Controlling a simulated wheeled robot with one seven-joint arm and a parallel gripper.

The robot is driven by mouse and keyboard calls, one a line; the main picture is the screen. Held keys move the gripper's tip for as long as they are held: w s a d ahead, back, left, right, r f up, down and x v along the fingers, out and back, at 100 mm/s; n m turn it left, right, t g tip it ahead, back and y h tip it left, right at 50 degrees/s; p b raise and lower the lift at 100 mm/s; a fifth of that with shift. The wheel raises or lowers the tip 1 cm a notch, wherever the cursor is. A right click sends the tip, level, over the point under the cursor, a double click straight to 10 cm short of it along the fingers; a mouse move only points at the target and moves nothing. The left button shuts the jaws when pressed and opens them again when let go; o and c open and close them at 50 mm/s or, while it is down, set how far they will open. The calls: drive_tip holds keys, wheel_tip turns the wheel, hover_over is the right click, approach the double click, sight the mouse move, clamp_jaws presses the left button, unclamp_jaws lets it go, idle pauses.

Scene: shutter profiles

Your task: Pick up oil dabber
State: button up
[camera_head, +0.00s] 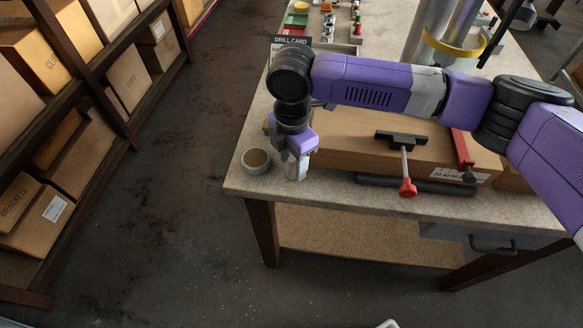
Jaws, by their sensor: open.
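My gripper (297,172) points down over the near left corner of the workbench (238,182). It is open, and I see nothing between its fingers. A small round grey cup (257,161) with a brownish inside stands just left of the fingers, apart from them or nearly so. A small tan piece (267,126) shows behind my wrist, mostly hidden by it. I cannot make out for sure which thing is the oil dabber; my arm and gripper cover part of this corner.
A long cardboard box (350,158) lies right of my gripper, with a black clamp (400,139) and red knob (407,188). A dark bar (430,186) lies before it. A drill card (290,42) stands behind. Shelves with boxes (127,75) stand left. The aisle floor is clear.

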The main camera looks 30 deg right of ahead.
drive_tip(key=shift+f, duration=1.3)
clamp_jaws()
drive_tip(key=shift+r, duration=0.1)
